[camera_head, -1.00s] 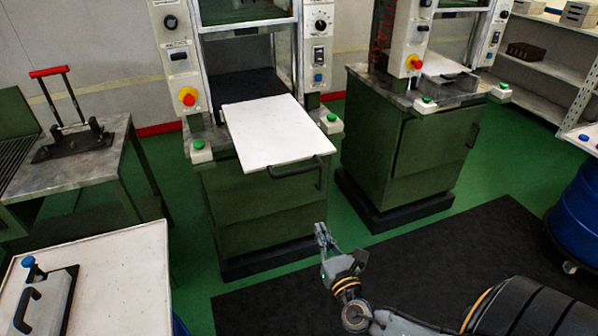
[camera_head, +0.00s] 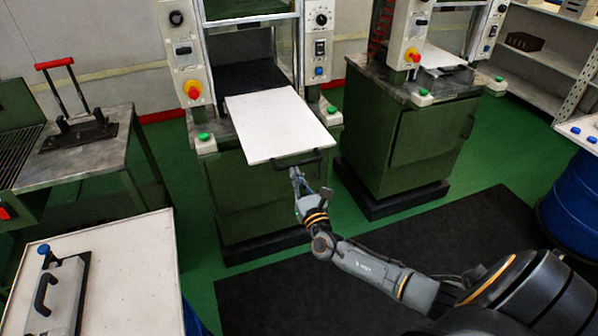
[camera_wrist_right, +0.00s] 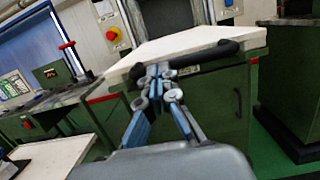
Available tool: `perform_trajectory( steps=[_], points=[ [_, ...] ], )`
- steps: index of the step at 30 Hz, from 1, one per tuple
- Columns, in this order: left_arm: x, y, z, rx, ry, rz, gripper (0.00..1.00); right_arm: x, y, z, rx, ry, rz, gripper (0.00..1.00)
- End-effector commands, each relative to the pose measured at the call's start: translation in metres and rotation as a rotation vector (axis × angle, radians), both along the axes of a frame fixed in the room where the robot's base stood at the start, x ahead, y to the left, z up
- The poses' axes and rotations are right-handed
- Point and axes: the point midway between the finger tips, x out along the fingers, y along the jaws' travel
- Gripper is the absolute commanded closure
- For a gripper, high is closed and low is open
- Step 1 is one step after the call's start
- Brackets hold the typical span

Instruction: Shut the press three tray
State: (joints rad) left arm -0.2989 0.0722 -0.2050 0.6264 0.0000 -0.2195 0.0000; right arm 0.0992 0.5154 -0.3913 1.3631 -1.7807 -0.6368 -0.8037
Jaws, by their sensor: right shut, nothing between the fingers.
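The white press tray (camera_head: 280,125) sticks out of the front of the middle green press, well forward of its opening. A dark bar handle (camera_head: 307,157) runs along its front edge. The tray's edge (camera_wrist_right: 200,44) and the handle (camera_wrist_right: 205,56) also show in the right wrist view. My right gripper (camera_head: 297,176) is shut and empty, just in front of and below the handle's left part. In the right wrist view its fingertips (camera_wrist_right: 158,72) overlap the handle's left end; I cannot tell whether they touch it. My left gripper is not in view.
A second green press (camera_head: 420,140) stands to the right. A metal table (camera_head: 90,160) with a red-handled tool is at the left. A white-topped table (camera_head: 130,265) with a grey mould is at the front left. A blue drum (camera_head: 570,200) stands at the right.

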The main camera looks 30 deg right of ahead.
Motion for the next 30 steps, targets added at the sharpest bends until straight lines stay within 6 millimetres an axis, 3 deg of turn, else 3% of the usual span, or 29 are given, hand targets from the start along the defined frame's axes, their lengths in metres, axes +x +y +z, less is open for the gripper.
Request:
perform_trajectory(
  steps=[5,19,23,30],
  points=[
    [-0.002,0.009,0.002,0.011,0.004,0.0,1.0,0.007,-0.001,0.001,-0.001,0.0,0.001,1.0],
    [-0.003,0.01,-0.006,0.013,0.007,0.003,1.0,0.014,-0.003,-0.001,0.0,-0.001,0.0,1.0],
    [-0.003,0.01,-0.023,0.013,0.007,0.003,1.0,0.031,-0.008,-0.003,0.0,-0.004,-0.001,1.0],
    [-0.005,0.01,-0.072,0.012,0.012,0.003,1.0,0.087,-0.022,-0.005,0.0,-0.008,-0.003,1.0]
  ],
)
